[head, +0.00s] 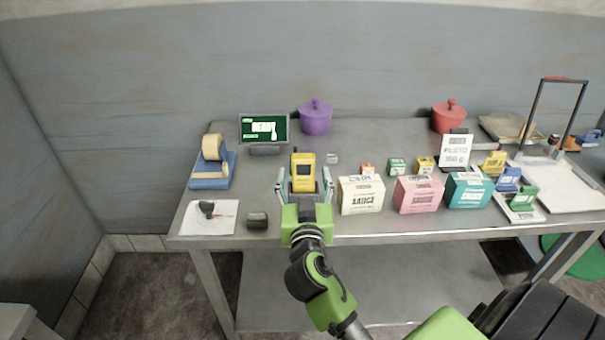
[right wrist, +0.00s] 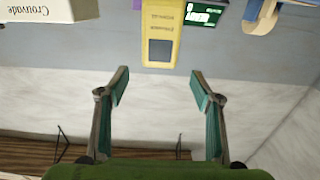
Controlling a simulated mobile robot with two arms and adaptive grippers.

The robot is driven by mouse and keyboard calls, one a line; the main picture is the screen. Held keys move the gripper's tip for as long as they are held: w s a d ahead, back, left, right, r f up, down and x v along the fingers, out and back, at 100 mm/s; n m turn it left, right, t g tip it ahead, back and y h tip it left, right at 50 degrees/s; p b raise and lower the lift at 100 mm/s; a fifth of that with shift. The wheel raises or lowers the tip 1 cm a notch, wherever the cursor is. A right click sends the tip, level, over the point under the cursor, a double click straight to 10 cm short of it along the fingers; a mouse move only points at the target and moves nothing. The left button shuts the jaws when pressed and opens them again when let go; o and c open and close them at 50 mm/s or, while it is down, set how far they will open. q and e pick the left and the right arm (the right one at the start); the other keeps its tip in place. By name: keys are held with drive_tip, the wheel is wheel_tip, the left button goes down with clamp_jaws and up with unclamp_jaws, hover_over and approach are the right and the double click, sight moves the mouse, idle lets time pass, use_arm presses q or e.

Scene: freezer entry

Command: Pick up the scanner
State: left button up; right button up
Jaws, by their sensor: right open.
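The scanner (head: 303,170) is yellow with a dark screen and stands upright on the grey table, left of the boxes. My right gripper (head: 304,180) is open, with one finger showing on each side of the scanner in the head view. In the right wrist view the scanner (right wrist: 161,32) is at the top centre, beyond the two open fingertips (right wrist: 159,74), with a gap between. Nothing is held. The scanner's lower part is hidden behind the gripper in the head view. My left gripper is not in view.
A cream sauce box (head: 361,196) stands close to the right of the gripper, with pink (head: 419,195) and teal (head: 467,190) boxes beyond. A green-screen display (head: 263,129) is behind left.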

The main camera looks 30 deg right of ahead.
sight(303, 166)
drive_tip(key=x, duration=0.2)
drive_tip(key=shift+w+d, duration=0.15)
drive_tip(key=shift+w, duration=0.15)
drive_tip(key=p+x, duration=0.1)
drive_tip(key=x, duration=0.1)
drive_tip(key=f+p+x, duration=0.1)
drive_tip(key=x, duration=0.1)
drive_tip(key=shift+w+d+p, duration=0.2)
drive_tip(key=shift+d+p, duration=0.05)
drive_tip(key=shift+p, duration=0.05)
drive_tip(key=shift+w+d+f, duration=0.1)
drive_tip(key=shift+w+d, duration=0.05)
drive_tip(key=shift+w, duration=0.1)
drive_tip(key=shift+c, duration=0.4)
clamp_jaws()
